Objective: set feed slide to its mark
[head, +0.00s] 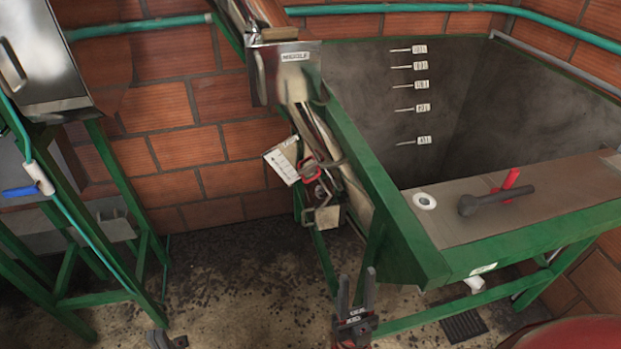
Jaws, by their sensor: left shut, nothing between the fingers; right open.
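A metal box-like fitting (285,72) with a small printed label sits on the upper part of the sloping elevator chute (322,135). I cannot tell for sure which part is the feed slide, and I cannot make out its mark. My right gripper (356,290) is open and empty, low in front of the green frame and well below the fitting. My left gripper (160,338) is shut and empty at the bottom edge, partly cut off, over the floor. Neither gripper touches the elevator.
A green-framed tank (440,95) with several level tags stands at right. Its ledge holds a dark-handled tool (497,199) and a red handle (511,180). A white tag (282,162) hangs by the chute. A blue-handled valve (22,190) is at left. The floor (235,275) between is clear.

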